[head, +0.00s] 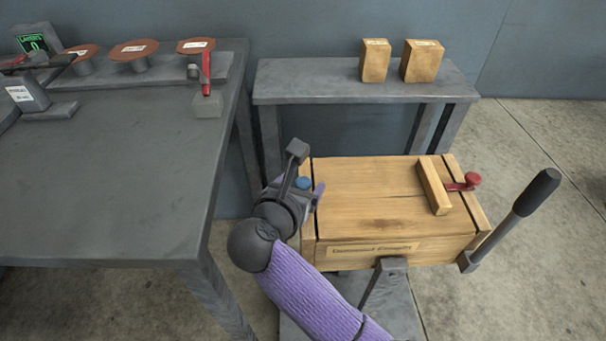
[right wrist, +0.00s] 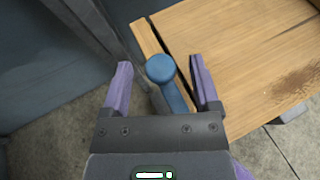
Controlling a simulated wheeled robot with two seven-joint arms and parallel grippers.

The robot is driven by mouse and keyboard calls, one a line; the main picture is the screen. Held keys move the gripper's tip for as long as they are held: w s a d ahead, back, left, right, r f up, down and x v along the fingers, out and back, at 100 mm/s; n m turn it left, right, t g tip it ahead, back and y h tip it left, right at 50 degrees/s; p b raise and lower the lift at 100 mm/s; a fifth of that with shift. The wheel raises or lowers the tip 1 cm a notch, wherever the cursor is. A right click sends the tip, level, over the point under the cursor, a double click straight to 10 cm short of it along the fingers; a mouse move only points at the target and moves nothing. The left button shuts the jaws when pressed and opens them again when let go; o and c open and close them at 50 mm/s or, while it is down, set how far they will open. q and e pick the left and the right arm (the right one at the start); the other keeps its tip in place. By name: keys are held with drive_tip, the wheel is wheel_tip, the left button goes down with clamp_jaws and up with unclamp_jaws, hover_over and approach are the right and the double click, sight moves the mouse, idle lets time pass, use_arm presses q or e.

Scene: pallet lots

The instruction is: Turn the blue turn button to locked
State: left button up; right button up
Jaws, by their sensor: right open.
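The blue turn button (head: 303,183) sits at the left end of a wooden crate (head: 350,180), partly hidden by my right gripper (head: 301,188) in the head view. In the right wrist view the blue turn button (right wrist: 161,70) has a round knob and a blue arm running down toward the gripper's palm. The jaws of my right gripper (right wrist: 161,74) are open, one purple finger on each side of the button, with gaps showing. I cannot tell the finger height relative to the knob. My left gripper is not in view.
A red turn button (head: 471,181) and a wooden bar (head: 433,186) are at the crate's right end. A dark-handled lever (head: 520,215) rises beside it. A grey table (head: 120,180) stands left; a grey bench (head: 310,84) with two wooden blocks (head: 375,62) stands behind.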

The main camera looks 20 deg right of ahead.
clamp_jaws()
drive_tip(key=shift+s, duration=0.1)
drive_tip(key=shift+r, duration=0.1)
